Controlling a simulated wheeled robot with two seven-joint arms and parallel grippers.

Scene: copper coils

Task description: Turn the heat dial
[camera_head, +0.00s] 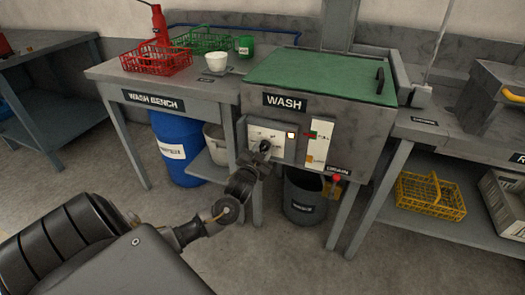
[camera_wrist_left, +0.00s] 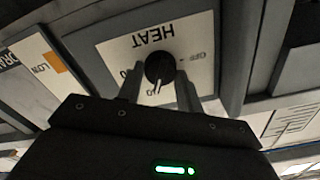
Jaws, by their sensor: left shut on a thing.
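The heat dial is a round black knob on a white plate marked HEAT and OFF. In the left wrist view the dial (camera_wrist_left: 160,69) sits between the two fingers of my left gripper (camera_wrist_left: 164,84), which is shut on it. A light pointer line on the knob points toward the gripper body. In the head view my left gripper (camera_head: 262,150) reaches the control panel (camera_head: 283,134) on the front of the wash tank and hides most of the dial. My right gripper is not in view.
The wash tank has a green lid (camera_head: 320,75). A level gauge (camera_head: 318,143) and red drain knob (camera_head: 337,178) are right of the panel. A dark bin (camera_head: 303,195) stands below. A blue barrel (camera_head: 176,145) is under the wash bench.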

